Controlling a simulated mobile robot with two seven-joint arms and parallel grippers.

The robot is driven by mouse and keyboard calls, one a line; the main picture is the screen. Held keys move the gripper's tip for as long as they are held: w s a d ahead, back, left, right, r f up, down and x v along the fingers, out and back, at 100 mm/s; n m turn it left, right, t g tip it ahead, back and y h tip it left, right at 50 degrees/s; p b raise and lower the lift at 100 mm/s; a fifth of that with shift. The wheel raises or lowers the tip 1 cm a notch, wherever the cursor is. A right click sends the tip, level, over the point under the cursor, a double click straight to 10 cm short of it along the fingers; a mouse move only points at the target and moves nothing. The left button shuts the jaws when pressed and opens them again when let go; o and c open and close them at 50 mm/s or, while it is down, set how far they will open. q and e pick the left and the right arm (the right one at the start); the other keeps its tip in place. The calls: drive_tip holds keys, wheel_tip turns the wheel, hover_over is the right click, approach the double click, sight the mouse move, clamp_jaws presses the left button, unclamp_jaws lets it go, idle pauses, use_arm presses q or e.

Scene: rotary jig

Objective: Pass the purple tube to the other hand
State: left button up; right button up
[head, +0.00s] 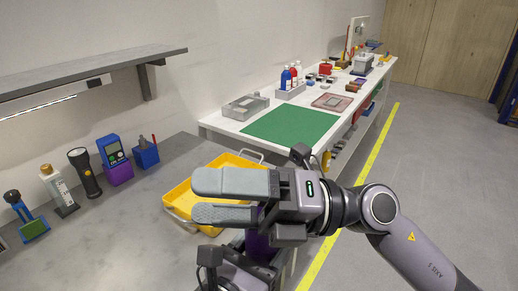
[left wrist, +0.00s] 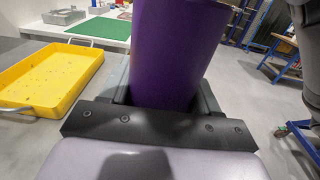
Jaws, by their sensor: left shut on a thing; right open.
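The purple tube (head: 258,242) stands roughly upright at the lower middle of the head view, partly hidden behind my right gripper. It fills the upper middle of the left wrist view (left wrist: 176,48). My left gripper (left wrist: 160,100) is shut on the tube, with a finger on each side of it. In the head view the left hand is low, mostly below and behind the right one. My right gripper (head: 202,198) is open, its two fingers pointing left. It lies across in front of the upper tube; whether it touches the tube cannot be told.
A yellow tray (head: 178,212) with wire handles sits on the grey table (head: 110,240) behind the right fingers. A torch, bottle and other items stand at left under a shelf (head: 90,72). A white bench (head: 225,124) with a green mat (head: 292,126) runs back. Floor at right is clear.

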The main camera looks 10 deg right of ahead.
drive_tip(key=s+a+n+g+h, duration=0.2)
drive_tip(key=a+n+g+h, duration=0.2)
drive_tip(key=n, duration=0.1)
wheel_tip(320, 180, up, 3)
drive_tip(key=n+t+h, duration=0.4)
drive_tip(key=h, duration=1.2)
hover_over(263, 245)
drive_tip(key=w, duration=0.3)
wheel_tip(263, 245, down, 12)
drive_tip(key=shift+s+a, duration=0.15)
drive_tip(key=shift+r, duration=0.1)
